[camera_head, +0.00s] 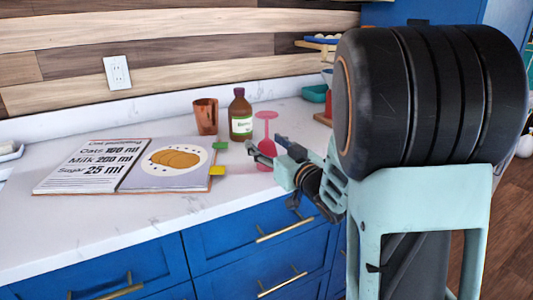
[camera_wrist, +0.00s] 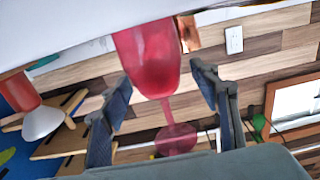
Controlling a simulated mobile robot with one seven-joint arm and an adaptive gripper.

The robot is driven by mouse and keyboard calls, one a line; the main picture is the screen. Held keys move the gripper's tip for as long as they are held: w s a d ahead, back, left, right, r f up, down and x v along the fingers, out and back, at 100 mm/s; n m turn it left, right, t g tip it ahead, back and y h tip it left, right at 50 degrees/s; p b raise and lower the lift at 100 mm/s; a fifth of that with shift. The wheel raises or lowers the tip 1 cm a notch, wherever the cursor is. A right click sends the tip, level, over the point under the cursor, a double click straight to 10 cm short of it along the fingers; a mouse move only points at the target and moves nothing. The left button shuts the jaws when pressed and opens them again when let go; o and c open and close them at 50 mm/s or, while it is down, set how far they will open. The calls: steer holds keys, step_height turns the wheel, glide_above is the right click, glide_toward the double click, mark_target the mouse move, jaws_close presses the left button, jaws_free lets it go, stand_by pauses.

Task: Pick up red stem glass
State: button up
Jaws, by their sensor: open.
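The red stem glass (camera_head: 265,116) stands upside down on the white counter, with its round foot on top and its bowl below. In the head view my gripper (camera_head: 266,149) is in front of it and hides part of the bowl. In the wrist view, which is inverted, the glass (camera_wrist: 150,60) shows large, with its bowl toward the counter and its stem and foot lower in the picture. My gripper (camera_wrist: 163,80) is open, with one finger to each side of the glass in this view. I see no clear contact between fingers and glass.
A brown bottle (camera_head: 240,118) stands close behind and left of the glass. A copper cup (camera_head: 206,116) is further left. An open recipe book (camera_head: 125,168) with colored tabs lies at left. A teal dish (camera_head: 314,93) is at the back right. Bare counter (camera_head: 90,230) lies in front.

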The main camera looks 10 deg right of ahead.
steer(key=c, duration=1.3)
steer(key=shift+r, duration=0.1)
